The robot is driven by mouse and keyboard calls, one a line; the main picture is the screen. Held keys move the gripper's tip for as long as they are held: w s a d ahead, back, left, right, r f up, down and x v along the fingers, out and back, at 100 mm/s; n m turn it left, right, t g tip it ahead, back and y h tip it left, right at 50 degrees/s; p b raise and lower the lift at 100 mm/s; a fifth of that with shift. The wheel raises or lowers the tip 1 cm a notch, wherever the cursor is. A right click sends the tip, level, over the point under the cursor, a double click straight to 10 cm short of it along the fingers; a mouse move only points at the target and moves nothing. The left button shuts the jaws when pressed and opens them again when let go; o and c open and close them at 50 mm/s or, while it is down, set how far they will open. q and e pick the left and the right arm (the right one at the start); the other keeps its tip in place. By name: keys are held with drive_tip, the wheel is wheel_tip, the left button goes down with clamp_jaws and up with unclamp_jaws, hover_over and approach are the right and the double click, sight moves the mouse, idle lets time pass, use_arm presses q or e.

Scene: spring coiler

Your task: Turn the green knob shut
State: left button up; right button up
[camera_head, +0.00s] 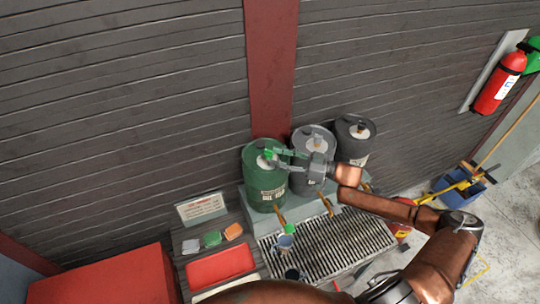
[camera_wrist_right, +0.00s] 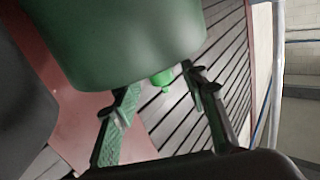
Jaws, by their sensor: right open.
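A green drum (camera_head: 264,185) stands on a grey stand against the wall. A small green knob (camera_head: 268,154) sits on its top; in the right wrist view the knob (camera_wrist_right: 162,78) shows beside the drum's end (camera_wrist_right: 125,40). My right gripper (camera_head: 285,160) reaches in from the right over the drum top. Its fingers (camera_wrist_right: 160,85) are open, one on each side of the knob in the wrist view; contact is not clear. Another small green piece (camera_head: 289,229) shows at the drum's tap, above a blue-grey cup (camera_head: 285,242). My left gripper is not in view.
A grey drum (camera_head: 313,140) and a dark drum (camera_head: 355,138) stand to the right, close to my right arm. A slatted grate (camera_head: 335,245) lies in front. A red tray (camera_head: 220,266) is at left. The wall is close behind.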

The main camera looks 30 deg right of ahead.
drive_tip(key=v, duration=0.8)
drive_tip(key=shift+s+d, duration=0.2)
drive_tip(key=shift+d, duration=0.05)
